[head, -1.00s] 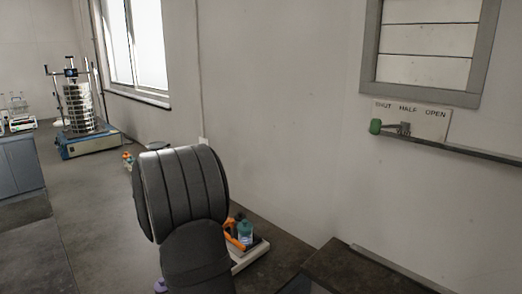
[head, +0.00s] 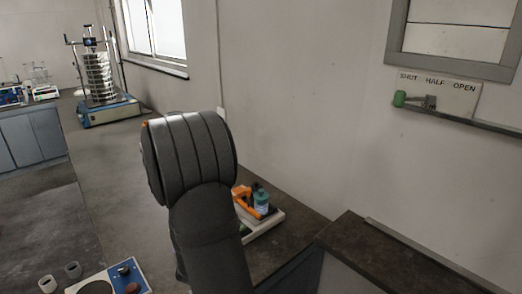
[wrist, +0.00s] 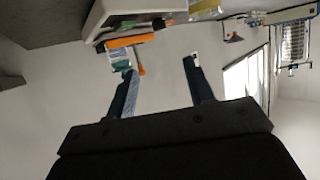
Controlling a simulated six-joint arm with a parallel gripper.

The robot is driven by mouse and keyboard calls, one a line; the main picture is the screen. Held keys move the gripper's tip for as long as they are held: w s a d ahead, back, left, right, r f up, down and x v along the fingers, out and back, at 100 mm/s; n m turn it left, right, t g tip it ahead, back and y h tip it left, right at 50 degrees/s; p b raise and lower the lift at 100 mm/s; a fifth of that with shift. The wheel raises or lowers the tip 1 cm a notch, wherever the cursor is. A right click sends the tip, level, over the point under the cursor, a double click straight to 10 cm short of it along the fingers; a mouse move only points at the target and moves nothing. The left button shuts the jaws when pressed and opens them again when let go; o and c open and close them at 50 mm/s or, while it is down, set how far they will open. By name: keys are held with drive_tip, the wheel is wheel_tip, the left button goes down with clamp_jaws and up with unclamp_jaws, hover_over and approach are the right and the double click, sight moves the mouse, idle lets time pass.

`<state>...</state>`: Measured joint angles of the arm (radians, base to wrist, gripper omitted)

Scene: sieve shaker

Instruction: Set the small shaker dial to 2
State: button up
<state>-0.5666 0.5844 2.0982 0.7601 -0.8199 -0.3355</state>
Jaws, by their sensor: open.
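A low device with a blue-and-white panel (head: 124,280) shows at the bottom left of the head view, cut off by the edge. It has a dark round plate (head: 97,288), a black knob (head: 124,270) and a dark red knob (head: 132,288). It may be the small shaker; no dial numbers are readable. A taller sieve shaker (head: 108,112) with a blue base and a stack of sieves stands farther back. My gripper (wrist: 158,69) is open and empty in the wrist view, its two fingers apart. In the head view my arm hides it.
A white tray (head: 262,224) with an orange tool and a teal bottle (head: 261,200) lies right of my arm. Two small cups (head: 60,277) stand left of the device.

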drive_tip(key=shift+n+y, duration=0.5)
drive_tip(key=shift+y, duration=0.1)
drive_tip(key=x, duration=0.5)
drive_tip(key=d+x, duration=0.1)
drive_tip(key=x, duration=1.1)
drive_tip(key=shift+w+d+f, duration=0.1)
drive_tip(key=shift+d+f, duration=0.15)
drive_tip(key=shift+d, duration=0.15)
drive_tip(key=c, duration=1)
